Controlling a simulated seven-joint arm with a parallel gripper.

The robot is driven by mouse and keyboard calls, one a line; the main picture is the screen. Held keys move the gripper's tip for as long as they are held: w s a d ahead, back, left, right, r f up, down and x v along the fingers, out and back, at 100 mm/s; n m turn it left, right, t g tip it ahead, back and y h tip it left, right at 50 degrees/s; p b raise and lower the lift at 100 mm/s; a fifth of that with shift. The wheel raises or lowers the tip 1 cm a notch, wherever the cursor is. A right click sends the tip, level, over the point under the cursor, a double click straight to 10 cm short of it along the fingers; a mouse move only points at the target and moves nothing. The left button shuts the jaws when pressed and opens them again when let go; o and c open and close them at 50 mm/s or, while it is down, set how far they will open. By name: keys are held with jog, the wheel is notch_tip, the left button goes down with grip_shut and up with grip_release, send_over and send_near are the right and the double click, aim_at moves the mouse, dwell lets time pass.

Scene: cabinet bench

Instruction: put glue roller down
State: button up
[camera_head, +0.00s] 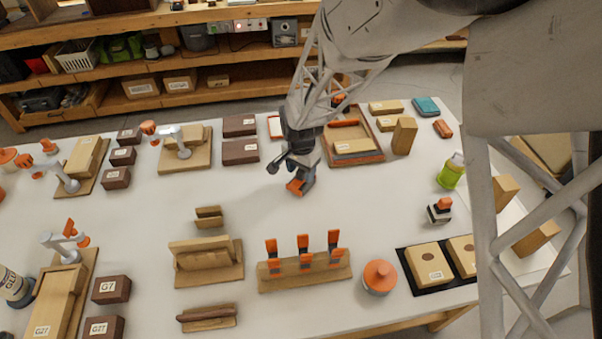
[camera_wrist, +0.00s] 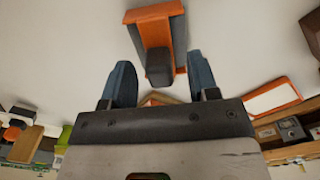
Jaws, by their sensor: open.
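The glue roller, an orange piece with a dark grey handle (camera_wrist: 158,35), lies on the white tabletop in the wrist view. Its orange end also shows in the head view (camera_head: 296,187), just below my gripper (camera_head: 304,172). My gripper is open in the wrist view (camera_wrist: 160,62). The dark handle end stands between the two blue-grey fingers, with a gap on each side. The gripper's body hides part of the roller in the head view.
Bare table (camera_head: 345,205) surrounds the roller. Behind is a wooden tray (camera_head: 372,157) with blocks. In front stands a wooden rack (camera_head: 305,278) with several orange-handled tools. A green bottle (camera_head: 450,172) and a small orange-topped item (camera_head: 439,212) stand to the right.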

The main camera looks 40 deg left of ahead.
notch_tip(320, 180, up, 10)
jog(key=shift+r, duration=0.25)
dwell(0.3)
dwell(0.3)
dwell(0.4)
jog(key=w+d+r, duration=0.1)
jog(key=d+r, duration=0.4)
jog(key=d, duration=0.6)
jog(key=d+r+t, duration=0.1)
jog(key=d+r, duration=0.4)
jog(key=d, duration=0.5)
jog(key=w+d+r, duration=0.1)
jog(key=d+r, duration=0.4)
jog(key=d, duration=0.6)
jog(key=s+d+r, duration=0.1)
jog(key=s+d, duration=0.7)
jog(key=d, duration=0.3)
jog(key=s+d+r+t, duration=0.1)
jog(key=s+d+r, duration=0.1)
jog(key=s+d, duration=0.7)
jog(key=shift+d+t, duration=0.3)
jog(key=shift+d, duration=1.5)
